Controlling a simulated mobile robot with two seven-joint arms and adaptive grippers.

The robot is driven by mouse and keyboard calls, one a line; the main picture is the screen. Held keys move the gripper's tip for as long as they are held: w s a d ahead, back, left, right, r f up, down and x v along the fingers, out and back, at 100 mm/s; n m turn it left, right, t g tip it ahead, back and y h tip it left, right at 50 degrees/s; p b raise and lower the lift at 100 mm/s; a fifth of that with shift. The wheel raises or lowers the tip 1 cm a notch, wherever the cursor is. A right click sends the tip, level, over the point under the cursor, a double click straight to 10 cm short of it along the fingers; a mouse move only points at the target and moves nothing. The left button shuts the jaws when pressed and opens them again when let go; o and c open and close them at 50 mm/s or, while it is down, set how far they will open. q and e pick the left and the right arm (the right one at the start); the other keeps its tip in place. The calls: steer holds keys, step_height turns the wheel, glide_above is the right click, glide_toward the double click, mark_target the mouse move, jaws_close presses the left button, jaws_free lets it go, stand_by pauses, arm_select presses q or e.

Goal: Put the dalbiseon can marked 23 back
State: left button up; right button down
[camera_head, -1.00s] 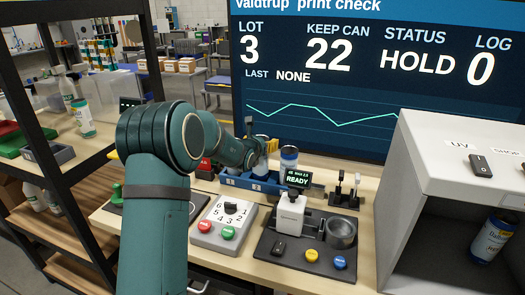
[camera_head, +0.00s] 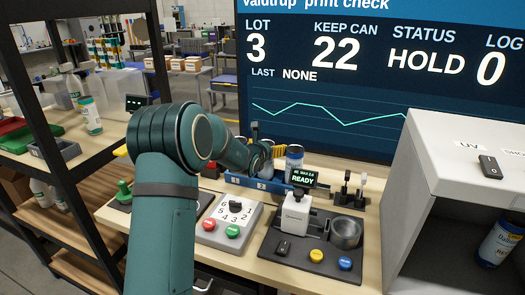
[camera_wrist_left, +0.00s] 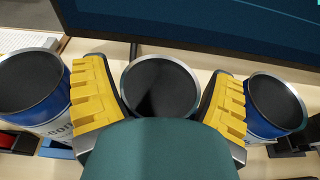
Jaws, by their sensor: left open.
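My left gripper (camera_wrist_left: 160,95) is open, with its yellow fingers on either side of a dark-topped can (camera_wrist_left: 160,82). I cannot tell whether they touch it. A blue can (camera_wrist_left: 30,85) stands left of the fingers and another blue can (camera_wrist_left: 275,108) stands right of them. In the head view my left arm hides most of the gripper. A white and blue can (camera_head: 294,157) stands at the blue rack (camera_head: 248,183) with numbered slots. No 23 is readable on any can. My right gripper is out of view.
The bench holds a dial box (camera_head: 226,222) with red and green buttons, and a dark station (camera_head: 310,252) with a cup and buttons. The screen (camera_head: 330,60) reads keep can 22, status HOLD. A shelf on the left holds a white and green container (camera_head: 91,115).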

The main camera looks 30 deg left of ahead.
arm_select(q)
steer(key=p+v, duration=0.1)
steer(key=v, duration=1)
steer(key=shift+s, duration=0.35)
steer(key=shift+r, duration=0.15)
